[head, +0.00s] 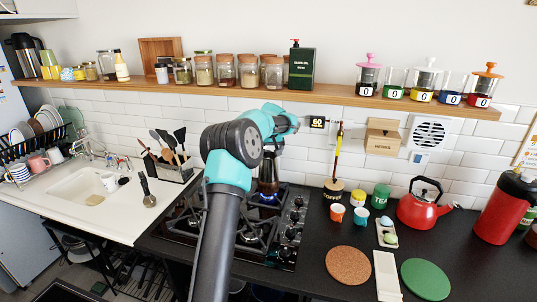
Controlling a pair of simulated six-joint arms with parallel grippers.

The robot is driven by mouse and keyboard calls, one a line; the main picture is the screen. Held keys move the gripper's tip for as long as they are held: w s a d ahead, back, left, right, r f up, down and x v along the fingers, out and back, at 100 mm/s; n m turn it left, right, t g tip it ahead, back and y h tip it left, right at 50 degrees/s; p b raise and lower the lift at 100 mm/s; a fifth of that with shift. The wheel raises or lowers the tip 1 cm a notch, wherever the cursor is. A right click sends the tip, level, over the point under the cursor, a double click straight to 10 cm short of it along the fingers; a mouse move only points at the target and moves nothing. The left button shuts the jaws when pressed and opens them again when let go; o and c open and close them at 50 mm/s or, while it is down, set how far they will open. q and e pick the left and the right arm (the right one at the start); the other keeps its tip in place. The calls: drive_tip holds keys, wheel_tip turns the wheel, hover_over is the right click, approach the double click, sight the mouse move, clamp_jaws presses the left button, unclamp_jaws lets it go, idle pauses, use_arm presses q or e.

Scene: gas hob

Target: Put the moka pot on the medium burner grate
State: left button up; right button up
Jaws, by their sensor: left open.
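A dark, shiny pot that looks like the moka pot (268,182) stands upright at the back right of the black gas hob (283,255). It appears to rest on a burner grate, with a blue glow at its base. My left arm hides part of it and much of the hob, so I cannot tell the burner sizes. My left gripper (296,123) is open, above and slightly right of the pot, near the tiled wall. It looks empty and apart from the pot. My right gripper is out of view.
A red kettle (428,205), small cups and a utensil holder (333,190) stand right of the hob. A cork mat (348,265) and a green mat (426,279) lie in front. A jar-lined shelf (220,93) runs above. The sink (85,192) is left.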

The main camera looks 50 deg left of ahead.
use_arm(q)
drive_tip(key=shift+s+d+r, duration=0.1)
drive_tip(key=shift+s+r, duration=0.05)
drive_tip(key=shift+r, duration=0.2)
idle(0.3)
